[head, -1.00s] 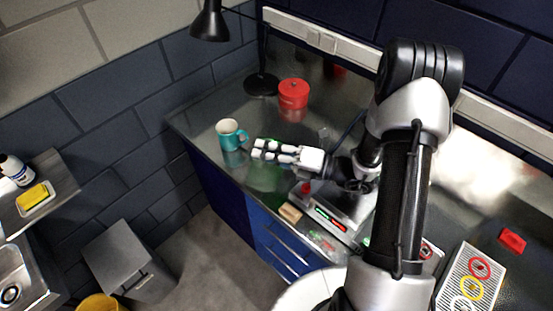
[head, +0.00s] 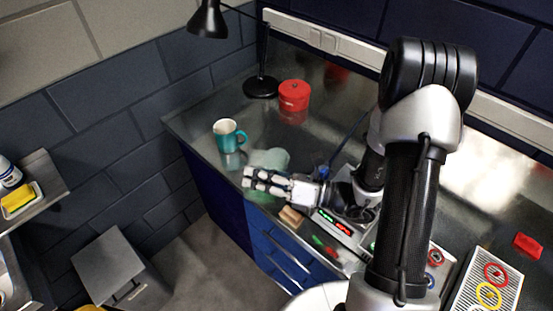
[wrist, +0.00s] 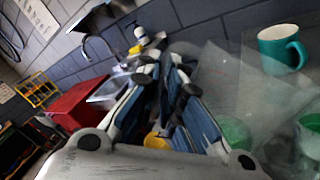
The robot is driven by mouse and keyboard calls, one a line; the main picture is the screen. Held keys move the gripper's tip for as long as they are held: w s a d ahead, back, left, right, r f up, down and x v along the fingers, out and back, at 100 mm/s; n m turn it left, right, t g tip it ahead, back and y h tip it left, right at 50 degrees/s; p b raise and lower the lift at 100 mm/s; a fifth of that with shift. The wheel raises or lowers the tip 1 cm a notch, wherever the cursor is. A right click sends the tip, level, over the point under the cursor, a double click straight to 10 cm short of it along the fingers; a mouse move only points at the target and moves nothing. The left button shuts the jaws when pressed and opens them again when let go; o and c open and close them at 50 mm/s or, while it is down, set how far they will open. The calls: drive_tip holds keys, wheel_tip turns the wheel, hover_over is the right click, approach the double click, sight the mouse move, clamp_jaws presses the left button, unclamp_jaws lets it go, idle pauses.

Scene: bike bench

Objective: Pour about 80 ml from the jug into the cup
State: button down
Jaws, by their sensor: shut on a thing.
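The cup (head: 226,138) is a teal mug with a pale inside. It stands upright near the bench's left end, and it also shows at upper right in the wrist view (wrist: 275,52). The jug (head: 270,158) is see-through with pale green showing in it, just behind my gripper in the head view. In the wrist view its clear wall (wrist: 225,85) fills the right side, with green (wrist: 235,132) low down. My gripper (head: 262,181) is shut on the jug, to the lower right of the cup and apart from it. I cannot tell the jug's exact tilt; no stream shows.
A red lidded pot (head: 294,95) and a black lamp (head: 208,20) stand behind the cup. A tan block (head: 291,215) and a device with lit red and green displays (head: 338,224) are near the front edge. Bench around the cup is clear.

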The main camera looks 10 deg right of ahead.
sight(249, 199)
drive_tip(key=shift+s+a+n, duration=0.2)
drive_tip(key=shift+s+n, duration=0.2)
drive_tip(key=shift+n, duration=0.1)
drive_tip(key=s+a+f+n, duration=0.2)
drive_tip(key=s+a+n, duration=0.1)
drive_tip(key=s+n, duration=0.2)
drive_tip(key=n+p, duration=0.1)
drive_tip(key=n, duration=0.1)
drive_tip(key=shift+s+f+n, duration=0.3)
